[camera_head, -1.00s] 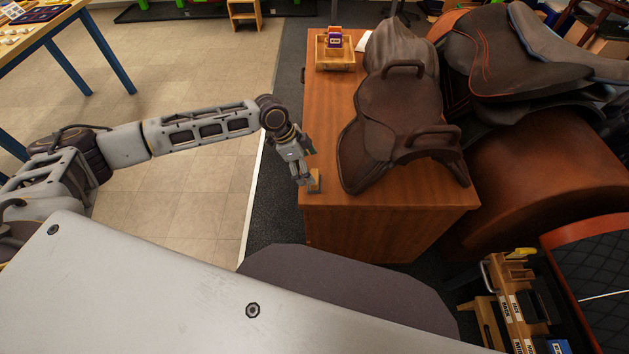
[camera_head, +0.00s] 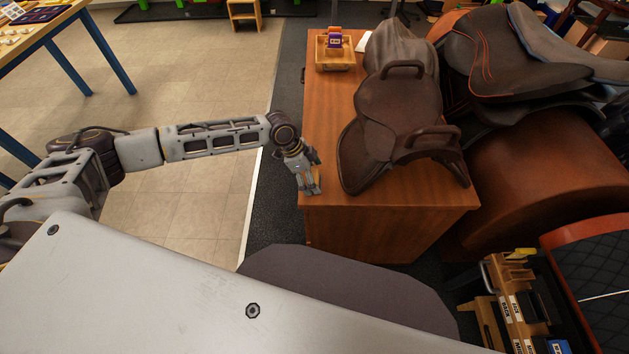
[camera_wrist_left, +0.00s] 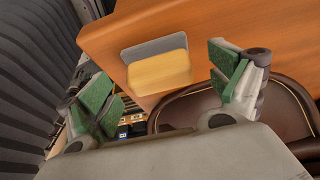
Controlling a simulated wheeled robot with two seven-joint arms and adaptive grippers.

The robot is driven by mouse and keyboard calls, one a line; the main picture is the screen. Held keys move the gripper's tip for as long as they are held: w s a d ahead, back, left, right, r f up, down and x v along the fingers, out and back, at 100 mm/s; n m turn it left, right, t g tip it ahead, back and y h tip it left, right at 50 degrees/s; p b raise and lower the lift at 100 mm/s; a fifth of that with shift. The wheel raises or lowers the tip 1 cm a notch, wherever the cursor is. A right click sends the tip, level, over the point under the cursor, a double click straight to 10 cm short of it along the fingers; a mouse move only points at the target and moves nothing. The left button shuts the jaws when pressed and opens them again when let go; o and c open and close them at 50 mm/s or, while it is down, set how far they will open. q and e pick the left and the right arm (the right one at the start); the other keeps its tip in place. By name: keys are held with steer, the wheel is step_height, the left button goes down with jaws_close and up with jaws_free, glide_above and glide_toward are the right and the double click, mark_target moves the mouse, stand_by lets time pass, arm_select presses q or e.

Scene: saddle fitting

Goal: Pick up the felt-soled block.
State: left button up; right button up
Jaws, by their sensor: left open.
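The felt-soled block (camera_wrist_left: 160,73) is a small pale wooden block with a grey felt layer (camera_wrist_left: 150,47) along one side, in the left wrist view. It sits by the edge of the wooden desk top (camera_head: 330,110). My left gripper (camera_wrist_left: 165,92) is open, with its green-padded fingers apart on either side of the block and a gap on both sides. In the head view my left gripper (camera_head: 311,187) is at the desk's near left corner and hides most of the block. My right gripper is not in view.
A brown leather saddle (camera_head: 400,120) stands on the desk, right of my left gripper. A wooden tray (camera_head: 335,60) with a purple item lies at the far end. The desk's left edge is close to my gripper.

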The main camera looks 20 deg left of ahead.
arm_select(q)
steer(key=shift+x, duration=0.75)
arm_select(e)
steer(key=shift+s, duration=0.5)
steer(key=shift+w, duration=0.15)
